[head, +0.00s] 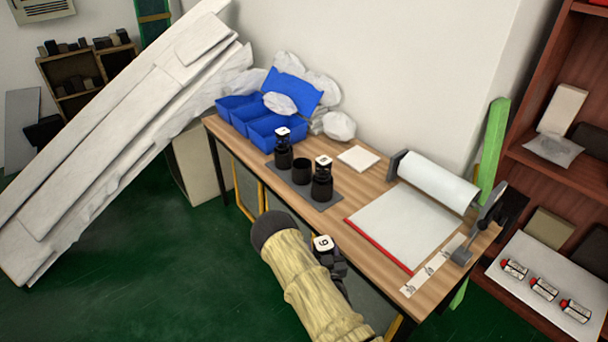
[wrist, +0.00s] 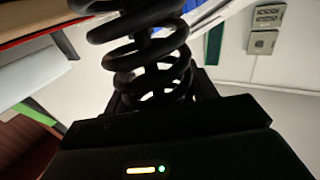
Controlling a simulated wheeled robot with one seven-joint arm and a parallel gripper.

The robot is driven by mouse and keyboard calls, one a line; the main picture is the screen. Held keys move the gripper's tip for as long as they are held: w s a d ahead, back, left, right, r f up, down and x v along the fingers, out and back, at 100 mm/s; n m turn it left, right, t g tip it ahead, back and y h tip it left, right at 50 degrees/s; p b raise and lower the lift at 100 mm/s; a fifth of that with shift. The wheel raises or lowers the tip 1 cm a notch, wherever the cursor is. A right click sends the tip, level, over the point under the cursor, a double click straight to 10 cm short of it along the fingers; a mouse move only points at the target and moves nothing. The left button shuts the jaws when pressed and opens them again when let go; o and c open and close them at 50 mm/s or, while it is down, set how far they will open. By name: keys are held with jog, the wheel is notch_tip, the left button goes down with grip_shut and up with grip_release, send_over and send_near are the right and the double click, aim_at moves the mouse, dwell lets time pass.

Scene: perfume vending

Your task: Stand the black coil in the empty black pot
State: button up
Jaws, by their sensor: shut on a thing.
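The black coil (wrist: 140,45) fills the upper middle of the wrist view, held between the dark jaws of my gripper (wrist: 155,100). In the head view, my gripper (head: 332,262) is partly hidden by my beige-sleeved arm. A white numbered tag (head: 323,243) shows at the held coil's top, in front of the table's near edge. The empty black pot (head: 302,172) stands in the middle of a grey mat, low and with nothing rising from it. My gripper is apart from it, nearer the camera.
A left pot (head: 283,158) and a right pot (head: 321,190) flank the empty one, each with a tagged black coil standing in it. Blue bins (head: 262,140) stand behind left. A white paper roll (head: 440,182) and a red-edged sheet (head: 400,225) lie to the right.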

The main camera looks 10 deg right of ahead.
dwell(0.4)
jog(key=shift+s, duration=0.5)
jog(key=s+r, duration=0.2)
jog(key=s, duration=0.1)
jog(key=shift+s+r, duration=0.1)
jog(key=shift+s, duration=0.05)
jog(key=shift+a, duration=0.1)
